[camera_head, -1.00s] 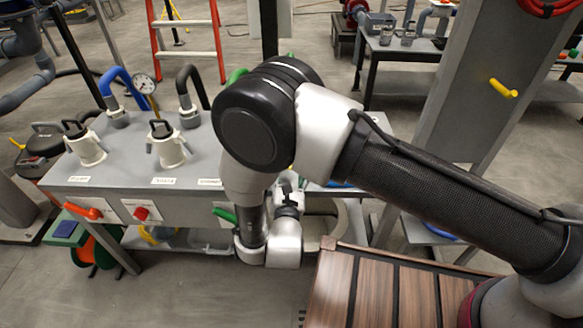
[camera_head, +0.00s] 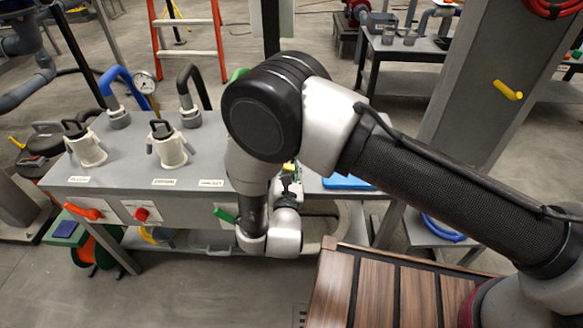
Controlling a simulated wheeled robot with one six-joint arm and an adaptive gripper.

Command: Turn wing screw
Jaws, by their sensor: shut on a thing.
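My gripper (camera_head: 292,183) shows only in part, behind my wrist, at the right part of the grey bench (camera_head: 115,195). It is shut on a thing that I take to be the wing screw. My arm hides the fingertips and the screw itself, so I cannot see how the screw is turned. A small yellow patch shows just above the gripper.
Two white capped fittings (camera_head: 168,146) (camera_head: 85,147), a blue hose (camera_head: 117,85), a dark hose (camera_head: 190,90) and a gauge (camera_head: 145,82) stand on the bench. A wooden slatted surface (camera_head: 375,290) lies front right.

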